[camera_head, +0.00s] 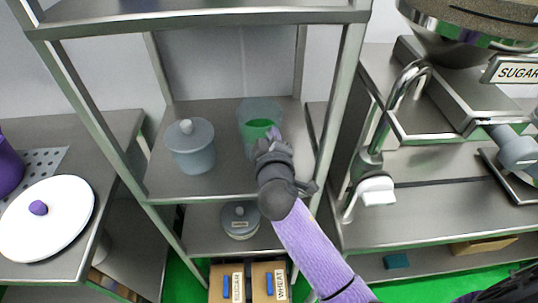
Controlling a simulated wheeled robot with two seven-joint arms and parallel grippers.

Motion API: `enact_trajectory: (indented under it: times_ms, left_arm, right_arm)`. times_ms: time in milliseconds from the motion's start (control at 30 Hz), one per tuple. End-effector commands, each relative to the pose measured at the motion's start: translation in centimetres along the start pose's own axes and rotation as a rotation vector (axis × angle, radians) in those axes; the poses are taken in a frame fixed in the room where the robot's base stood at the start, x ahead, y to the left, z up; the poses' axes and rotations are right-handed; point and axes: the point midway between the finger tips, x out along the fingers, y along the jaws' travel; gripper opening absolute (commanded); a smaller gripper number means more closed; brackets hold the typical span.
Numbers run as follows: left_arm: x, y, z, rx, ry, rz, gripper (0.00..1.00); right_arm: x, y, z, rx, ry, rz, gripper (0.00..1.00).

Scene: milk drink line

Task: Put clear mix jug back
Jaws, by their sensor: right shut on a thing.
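The clear mix jug (258,111) is a see-through bluish vessel with a green patch showing low inside it. It is at the middle shelf (222,183) of the metal rack, right of a lidded jar. My right gripper (268,138) is at the jug's near side and shut on it. The fingers partly hide the jug's lower front, so I cannot tell whether its base touches the shelf. My left gripper is not in view.
A grey lidded jar (191,147) stands left on the same shelf. Rack posts (338,90) flank the shelf. A lower shelf holds another lidded pot (240,220). A tap (377,130) stands right. A white lid (47,219) is on the left table.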

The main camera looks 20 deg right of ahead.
Motion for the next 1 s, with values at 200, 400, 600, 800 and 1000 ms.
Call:
enact_trajectory:
  times_ms: [200,400,600,800,1000]
  left_arm:
    - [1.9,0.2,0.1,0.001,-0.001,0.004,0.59]
    - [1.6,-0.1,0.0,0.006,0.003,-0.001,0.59]
    - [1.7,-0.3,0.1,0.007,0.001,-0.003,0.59]
    - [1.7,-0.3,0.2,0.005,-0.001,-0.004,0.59]
    - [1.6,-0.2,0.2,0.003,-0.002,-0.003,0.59]
  right_arm:
    - [0.7,-2.9,1.9,0.0,0.001,0.0,0.0]
    - [0.6,-2.6,1.7,0.001,0.002,0.001,0.0]
    - [0.7,-2.8,1.8,0.0,0.0,-0.001,0.49]
    - [0.7,-2.8,1.8,0.0,0.0,-0.001,0.62]
    - [0.6,-2.7,1.7,0.0,0.0,-0.001,0.62]
